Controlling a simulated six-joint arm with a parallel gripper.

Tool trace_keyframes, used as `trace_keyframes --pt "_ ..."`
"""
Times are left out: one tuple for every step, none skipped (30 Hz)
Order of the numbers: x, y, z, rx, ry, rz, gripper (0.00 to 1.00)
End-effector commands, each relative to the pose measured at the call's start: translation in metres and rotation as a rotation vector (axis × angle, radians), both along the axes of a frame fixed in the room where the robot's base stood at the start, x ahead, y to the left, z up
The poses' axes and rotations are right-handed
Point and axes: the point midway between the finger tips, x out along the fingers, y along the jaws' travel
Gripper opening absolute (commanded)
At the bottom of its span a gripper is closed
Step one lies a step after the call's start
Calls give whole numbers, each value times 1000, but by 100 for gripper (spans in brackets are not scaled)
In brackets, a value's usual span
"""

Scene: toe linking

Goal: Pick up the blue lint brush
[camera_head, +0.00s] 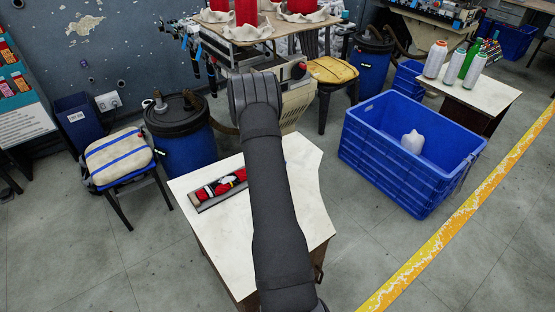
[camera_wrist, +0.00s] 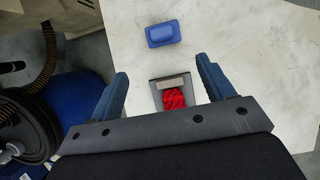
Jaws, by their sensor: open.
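The blue lint brush (camera_wrist: 163,33) shows in the wrist view as a small rounded blue block lying on the pale worktable (camera_wrist: 240,45). It lies ahead of my gripper (camera_wrist: 162,67), whose two blue fingers are spread apart with nothing held between them. The brush is beyond the fingertips and roughly centred between them; how high the gripper is above it I cannot tell. In the head view my arm covers the middle of the worktable (camera_head: 300,170), and I see neither the brush nor the fingers there.
A narrow grey tray (camera_head: 205,207) with red and white items lies on the table's left; its end with a red piece (camera_wrist: 174,98) shows between the fingers. A blue drum (camera_head: 185,145) stands left of the table, a blue crate (camera_head: 385,165) to the right.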

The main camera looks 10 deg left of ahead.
Motion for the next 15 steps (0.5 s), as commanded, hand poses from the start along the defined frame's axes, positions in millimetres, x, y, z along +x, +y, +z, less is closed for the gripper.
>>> trace_keyframes --pt "1 -3 -8 -3 5 0 75" --pt "2 -4 -13 -3 6 0 75" --pt "4 -7 -20 -3 6 -1 75" --pt "6 -9 -26 -2 5 -2 75" --pt "8 -10 -32 -3 5 -2 75" --pt "10 -13 -40 -3 5 -2 75" --pt "12 -14 -47 -3 5 -2 75" --pt "14 -16 -52 -2 5 -2 75" --pt "16 -18 -60 -1 4 -2 75" --pt "18 -20 -67 -2 5 -2 75" --pt "19 -22 -72 -1 4 -2 75" --pt "22 -24 -79 -1 4 -2 75" --pt "23 -25 -84 -1 4 -2 75" --pt "24 -27 -89 -1 4 -2 75" --pt "26 -28 -95 -1 2 -2 75"
